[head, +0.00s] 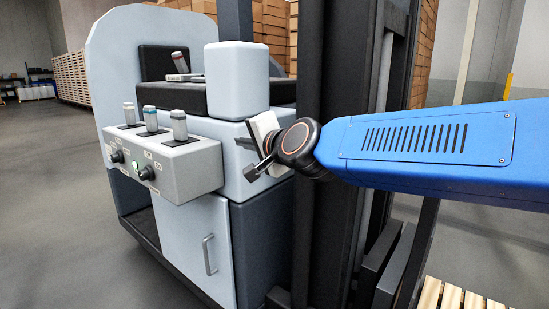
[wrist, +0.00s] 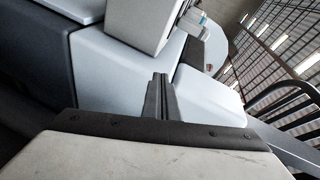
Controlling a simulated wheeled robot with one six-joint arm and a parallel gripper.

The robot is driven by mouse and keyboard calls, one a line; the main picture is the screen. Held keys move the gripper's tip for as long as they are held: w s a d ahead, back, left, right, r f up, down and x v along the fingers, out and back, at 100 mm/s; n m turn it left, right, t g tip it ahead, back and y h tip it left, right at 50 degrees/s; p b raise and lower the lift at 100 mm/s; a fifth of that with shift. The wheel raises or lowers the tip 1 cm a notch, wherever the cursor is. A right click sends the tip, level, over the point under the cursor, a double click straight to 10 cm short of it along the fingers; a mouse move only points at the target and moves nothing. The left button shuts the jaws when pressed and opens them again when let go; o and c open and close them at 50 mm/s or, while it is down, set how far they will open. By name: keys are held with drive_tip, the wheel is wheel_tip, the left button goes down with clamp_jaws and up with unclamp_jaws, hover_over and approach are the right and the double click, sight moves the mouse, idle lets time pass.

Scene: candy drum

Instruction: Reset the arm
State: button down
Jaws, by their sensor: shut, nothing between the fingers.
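My blue arm (head: 430,143) reaches in from the right edge of the head view, its forearm nearly level. My gripper (head: 250,173) is at its end, in front of the pale cabinet of a lift truck (head: 262,221). In the wrist view the fingers (wrist: 160,88) stand together as one narrow dark bar, shut and empty. The pale plate of my wrist fills the bottom of that view. Whether the fingertips touch the cabinet cannot be told.
A grey control box (head: 185,165) with several levers and knobs juts out left of my gripper. A dark mast (head: 330,225) stands behind my wrist. A wooden pallet (head: 455,297) lies at the lower right. Open floor (head: 50,210) is at the left.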

drive_tip(key=s+d+f+n+g+h, duration=0.2)
drive_tip(key=s+d+f+h, duration=0.1)
drive_tip(key=s+d+f, duration=0.6)
drive_tip(key=s+d+f+n+g+h, duration=0.3)
drive_tip(key=s+d+f, duration=0.6)
drive_tip(key=d, duration=0.8)
drive_tip(key=s+d+f+n+g+h, duration=0.2)
drive_tip(key=s+d+f+g+h, duration=0.1)
drive_tip(key=s+d+f, duration=0.7)
drive_tip(key=d+f, duration=0.1)
drive_tip(key=d, duration=0.2)
drive_tip(key=shift+d+f+h, duration=0.25)
drive_tip(key=shift+d+h, duration=0.05)
